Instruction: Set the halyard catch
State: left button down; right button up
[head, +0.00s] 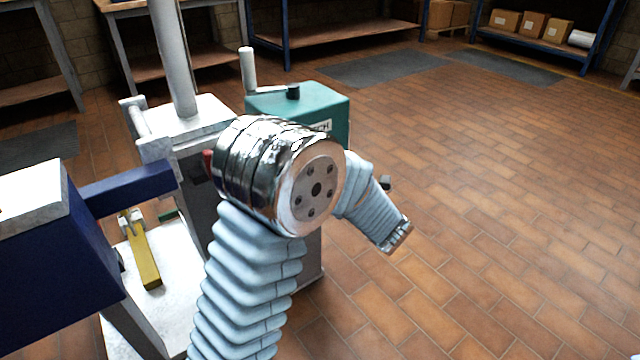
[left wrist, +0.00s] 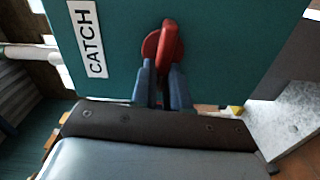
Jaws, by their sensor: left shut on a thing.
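The teal catch box (head: 330,100) stands beside the grey mast (head: 172,60), with a crank handle on top. Its label is partly covered by my arm in the head view. In the left wrist view the label (left wrist: 88,38) reads CATCH, and a red lever (left wrist: 166,42) stands out from the teal face to its right. My left gripper (left wrist: 160,75) has its two blue-grey fingers shut on the lower part of this lever. In the head view my left arm hides the gripper and the lever.
A yellow bar (head: 146,262) lies on a pale plate left of my arm. A dark blue block with a beam (head: 125,187) stands at the left. Shelves with cardboard boxes (head: 533,24) line the back. The tiled floor at the right is clear.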

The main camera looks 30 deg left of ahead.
pick_arm(q)
jog(key=shift+a+n+b, duration=0.15)
jog(key=shift+n+b, duration=0.5)
jog(key=shift+n, duration=0.05)
pick_arm(e)
jog(key=shift+f, duration=1)
pick_arm(q)
jog(key=c, duration=1.1)
grip_release()
jog(key=shift+f, duration=0.1)
jog(key=p+v, duration=0.1)
jog(key=v, duration=1.2)
jog(key=shift+d, duration=0.4)
pick_arm(e)
jog(key=shift+r, duration=0.55)
